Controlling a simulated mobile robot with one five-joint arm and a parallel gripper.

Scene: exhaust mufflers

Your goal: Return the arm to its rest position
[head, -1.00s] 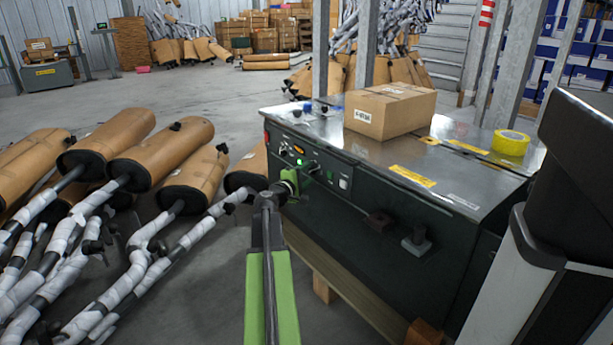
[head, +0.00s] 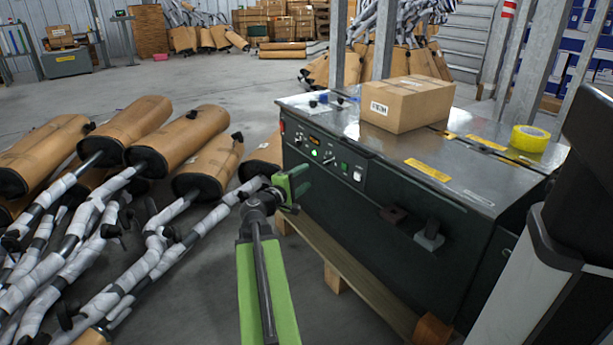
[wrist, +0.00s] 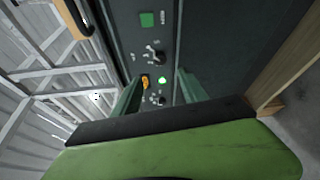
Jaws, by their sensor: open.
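My green gripper (head: 294,184) is at the end of my arm, in front of the left end of the dark machine (head: 375,225) in the head view. It is open, with nothing seen between its fingers. In the wrist view its two fingers (wrist: 160,95) stand apart, with the machine's control panel (wrist: 150,60) beyond them. A lit green light (wrist: 162,80), an orange part (wrist: 146,82) and a knob (wrist: 153,57) show on the panel. My green arm (head: 264,285) reaches forward from the bottom of the head view.
A cardboard box (head: 405,103) and yellow tape (head: 530,138) rest on the machine's top. Wrapped mufflers (head: 190,138) with white-wrapped pipes lie close to the left of my arm. The machine stands on a wooden pallet (head: 345,280). Grey floor shows between.

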